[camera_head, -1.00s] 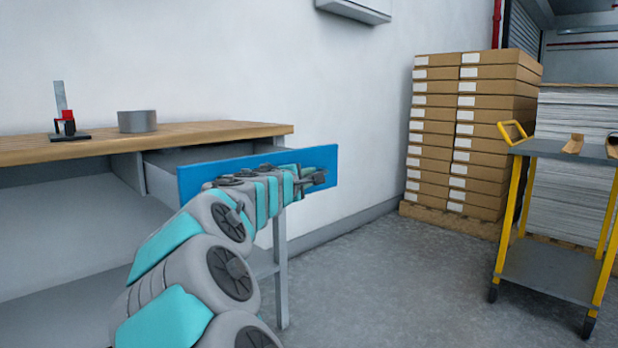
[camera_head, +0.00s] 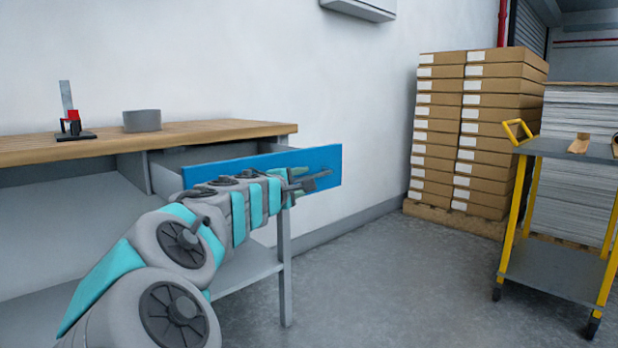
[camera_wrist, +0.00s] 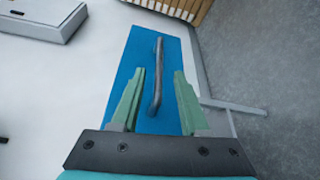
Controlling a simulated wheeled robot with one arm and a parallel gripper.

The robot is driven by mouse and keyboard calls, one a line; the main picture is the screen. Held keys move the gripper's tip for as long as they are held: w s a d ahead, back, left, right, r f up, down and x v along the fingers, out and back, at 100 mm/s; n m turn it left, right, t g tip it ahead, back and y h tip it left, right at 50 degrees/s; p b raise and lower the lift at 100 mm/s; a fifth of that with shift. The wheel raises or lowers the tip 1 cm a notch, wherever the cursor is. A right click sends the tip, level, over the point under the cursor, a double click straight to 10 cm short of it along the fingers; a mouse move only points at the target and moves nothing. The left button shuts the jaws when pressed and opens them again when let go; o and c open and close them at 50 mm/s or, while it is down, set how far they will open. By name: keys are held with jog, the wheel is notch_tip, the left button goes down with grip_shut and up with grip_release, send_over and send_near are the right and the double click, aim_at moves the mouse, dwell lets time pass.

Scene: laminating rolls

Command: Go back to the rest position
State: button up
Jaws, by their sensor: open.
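My gripper (camera_head: 312,182) is in front of the blue drawer front (camera_head: 325,162) in the head view. The drawer is pulled out from under the wooden workbench top (camera_head: 215,132). In the wrist view my gripper (camera_wrist: 160,98) has its two green fingers apart with nothing held between them. The grey bar handle (camera_wrist: 157,75) on the blue drawer front (camera_wrist: 125,62) shows between and beyond the fingertips. I cannot tell exactly how far the fingers stand from the handle.
Stacked cardboard boxes (camera_head: 470,130) stand against the back wall. A yellow-framed trolley (camera_head: 553,272) is at the right. The floor (camera_head: 395,285) between bench and trolley is clear.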

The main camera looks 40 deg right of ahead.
jog(key=shift+s+a+r, duration=0.1)
jog(key=shift+s+a, duration=0.15)
jog(key=shift+a, duration=0.3)
